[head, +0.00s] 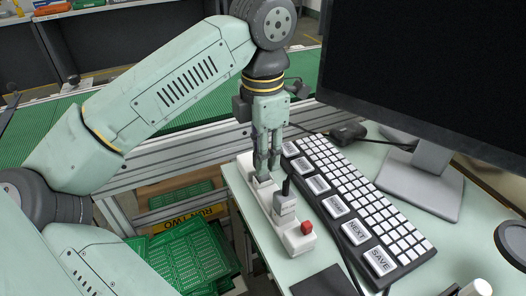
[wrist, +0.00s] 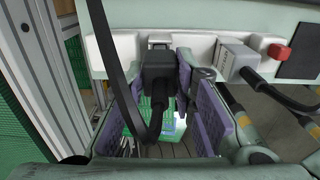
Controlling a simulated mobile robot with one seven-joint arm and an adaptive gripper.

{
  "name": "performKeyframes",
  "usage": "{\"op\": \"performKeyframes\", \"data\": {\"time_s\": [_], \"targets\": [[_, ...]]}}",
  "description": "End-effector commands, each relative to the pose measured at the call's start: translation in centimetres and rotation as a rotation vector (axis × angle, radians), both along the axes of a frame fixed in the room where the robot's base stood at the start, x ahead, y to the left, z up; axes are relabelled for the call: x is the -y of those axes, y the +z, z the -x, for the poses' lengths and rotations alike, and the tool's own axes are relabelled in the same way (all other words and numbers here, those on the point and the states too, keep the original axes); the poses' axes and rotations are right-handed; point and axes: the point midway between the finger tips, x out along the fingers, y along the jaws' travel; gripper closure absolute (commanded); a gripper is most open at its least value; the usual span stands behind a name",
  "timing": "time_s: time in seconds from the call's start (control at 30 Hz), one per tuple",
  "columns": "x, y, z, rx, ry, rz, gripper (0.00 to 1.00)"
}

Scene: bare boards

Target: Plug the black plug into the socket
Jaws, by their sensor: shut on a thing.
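The white socket strip (head: 262,207) lies along the left edge of the desk. In the wrist view its white body (wrist: 120,55) runs across the top. My gripper (head: 266,172) points down at the strip's far end. In the wrist view my gripper (wrist: 162,72) has its purple pads shut on the black plug (wrist: 157,67), whose cord curves down between the fingers. The plug's front is right at a greyish socket (wrist: 159,40) on the strip; I cannot tell whether its prongs are in. The fingers mostly hide the plug in the head view.
A grey plug (head: 285,203) sits in the strip beside my gripper, near a red switch (head: 306,228). A keyboard (head: 352,190) lies right of the strip, and a monitor (head: 425,70) stands behind it. Green boards (head: 190,255) lie in a bin below the desk's left edge.

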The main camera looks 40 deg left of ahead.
Motion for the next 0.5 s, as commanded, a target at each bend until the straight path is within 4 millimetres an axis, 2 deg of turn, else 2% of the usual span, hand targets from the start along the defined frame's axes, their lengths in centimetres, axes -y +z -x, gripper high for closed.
{"op": "performKeyframes", "data": {"time_s": [0.5], "targets": [[0.0, -1.4, 0.0, 0.0, 0.0, 0.0, 1.0]]}}
